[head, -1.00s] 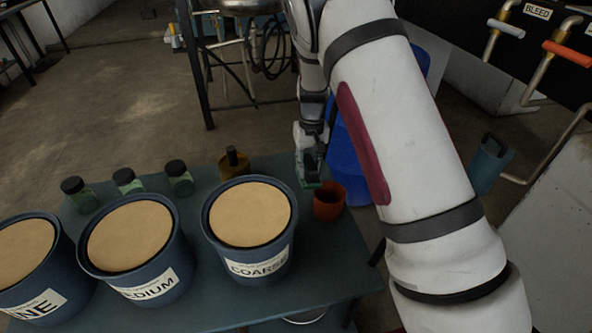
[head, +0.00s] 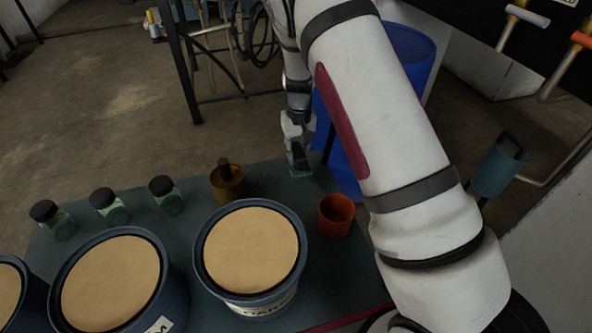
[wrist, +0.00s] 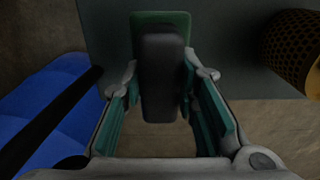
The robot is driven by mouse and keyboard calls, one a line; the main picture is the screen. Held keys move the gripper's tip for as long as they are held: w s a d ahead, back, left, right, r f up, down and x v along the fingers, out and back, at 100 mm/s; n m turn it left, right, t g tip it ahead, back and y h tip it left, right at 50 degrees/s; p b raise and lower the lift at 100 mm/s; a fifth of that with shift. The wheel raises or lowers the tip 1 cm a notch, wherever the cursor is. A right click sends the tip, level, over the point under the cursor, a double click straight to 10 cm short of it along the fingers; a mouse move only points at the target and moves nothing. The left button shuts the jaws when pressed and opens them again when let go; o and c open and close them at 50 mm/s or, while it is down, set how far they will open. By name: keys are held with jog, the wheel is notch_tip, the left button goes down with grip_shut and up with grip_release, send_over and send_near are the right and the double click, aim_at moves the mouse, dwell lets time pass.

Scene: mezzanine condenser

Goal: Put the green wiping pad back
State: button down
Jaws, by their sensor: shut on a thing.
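The green wiping pad (wrist: 160,18) has a dark block-shaped grip (wrist: 161,75) on it. My gripper (wrist: 163,95) is shut on this dark grip, with a teal-lined finger on each side. In the head view my gripper (head: 297,158) is at the far right part of the dark table (head: 335,280), behind the orange-red cup. A green edge of the pad (head: 300,174) shows just under the fingertips. I cannot tell whether the pad touches the table or is held slightly above it. The arm hides part of the area to the right.
The orange-red cup (head: 337,217) and a brown pot (head: 228,183) stand on either side of the gripper. Several jars (head: 166,195) and large blue buckets with tan tops (head: 251,249) fill the left and front. A blue barrel (head: 408,60) stands behind the arm. Bare tabletop lies between pot and cup.

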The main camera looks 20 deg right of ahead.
notch_tip(320, 180, down, 7)
jog(key=shift+b, duration=0.3)
jog(key=c, duration=1.2)
grip_release()
jog(key=shift+c, duration=0.2)
